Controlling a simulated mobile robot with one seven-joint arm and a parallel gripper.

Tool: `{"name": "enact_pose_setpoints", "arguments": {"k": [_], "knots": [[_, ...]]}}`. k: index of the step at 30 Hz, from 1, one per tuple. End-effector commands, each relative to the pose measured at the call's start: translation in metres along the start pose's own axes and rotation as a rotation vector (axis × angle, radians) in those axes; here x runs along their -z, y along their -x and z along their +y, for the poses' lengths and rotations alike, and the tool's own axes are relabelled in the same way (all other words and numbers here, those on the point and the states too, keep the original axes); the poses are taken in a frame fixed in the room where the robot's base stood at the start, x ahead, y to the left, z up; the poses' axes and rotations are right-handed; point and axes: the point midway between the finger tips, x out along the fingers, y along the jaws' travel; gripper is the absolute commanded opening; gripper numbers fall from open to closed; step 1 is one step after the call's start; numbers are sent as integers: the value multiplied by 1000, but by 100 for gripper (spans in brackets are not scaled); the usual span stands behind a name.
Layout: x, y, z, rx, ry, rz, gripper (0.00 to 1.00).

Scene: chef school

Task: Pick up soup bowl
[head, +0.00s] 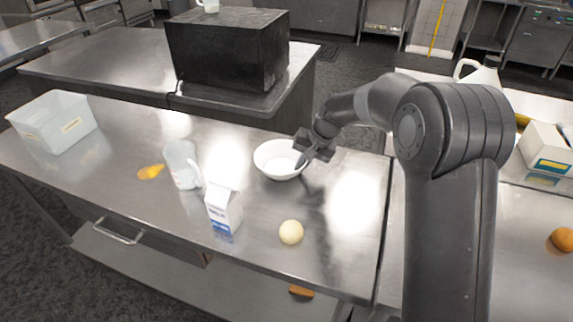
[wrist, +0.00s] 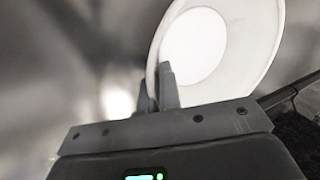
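The soup bowl (head: 272,156) is white and round and stands upright on the steel counter in the head view. Whether it touches the counter or is slightly raised, I cannot tell. My gripper (head: 305,158) is at the bowl's right rim, reaching in from the right. In the wrist view, the bowl (wrist: 235,35) fills the upper right. The two fingers of my gripper (wrist: 156,92) are close together there, one on each side of the bowl's rim, with its wall between them. The fingertips are partly hidden in the head view.
On the steel counter (head: 130,205) stand a clear pitcher (head: 182,165), a milk carton (head: 224,209), a pale round item (head: 291,232), a yellow item (head: 151,172) and a translucent bin (head: 55,123). A black box (head: 228,48) is on the counter behind.

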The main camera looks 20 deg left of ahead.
Motion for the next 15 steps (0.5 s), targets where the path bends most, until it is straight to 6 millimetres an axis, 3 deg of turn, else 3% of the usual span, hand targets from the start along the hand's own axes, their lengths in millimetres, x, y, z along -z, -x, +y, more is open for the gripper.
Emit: {"name": "enact_pose_setpoints", "arguments": {"k": [15], "knots": [[0, 17, -7, 0, 1, 2, 0]]}}
